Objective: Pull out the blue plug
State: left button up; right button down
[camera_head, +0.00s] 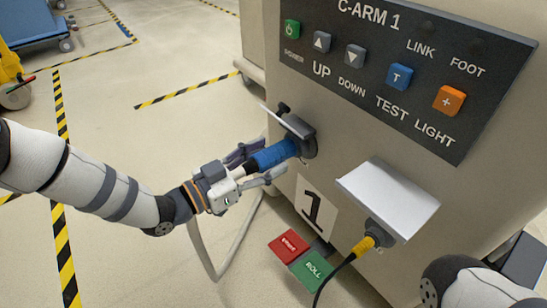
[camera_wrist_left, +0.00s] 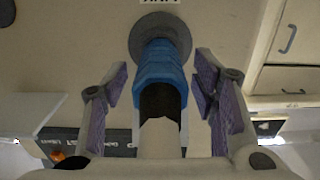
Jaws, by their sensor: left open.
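The blue plug (camera_head: 272,156) sits in a round dark socket (camera_head: 303,138) on the front of the C-ARM 1 cart, under a small raised cover flap. A grey cable hangs from its back end. My left gripper (camera_head: 262,164) is open, with its fingers on either side of the plug. In the left wrist view the plug (camera_wrist_left: 162,68) stands between the purple-padded fingers (camera_wrist_left: 163,92), with a visible gap on both sides, and its front end meets the grey socket ring (camera_wrist_left: 160,32). My right gripper is not in view; part of my right arm shows at the bottom right.
A yellow plug with a black cable (camera_head: 365,243) sits in a lower socket under a flat grey cover (camera_head: 388,197). Red (camera_head: 289,246) and green (camera_head: 313,270) pedals lie low by the cart. A button panel (camera_head: 400,70) is above. Open floor lies to the left.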

aim_at(278, 153)
pick_arm(q)
jog(key=x, duration=0.3)
jog(key=shift+f+b, duration=0.1)
jog(key=shift+b, duration=0.3)
jog(key=shift+w+d+r, duration=0.1)
jog(key=shift+d+r, duration=0.05)
jog(key=shift+r, duration=0.1)
jog(key=shift+d+r, duration=0.1)
jog(key=shift+d+r, duration=0.1)
dwell(0.4)
jog(key=shift+c, duration=0.3)
grip_shut()
jog(key=shift+s+a+p, duration=0.2)
jog(key=shift+s+p, duration=0.05)
jog(key=shift+p, duration=0.2)
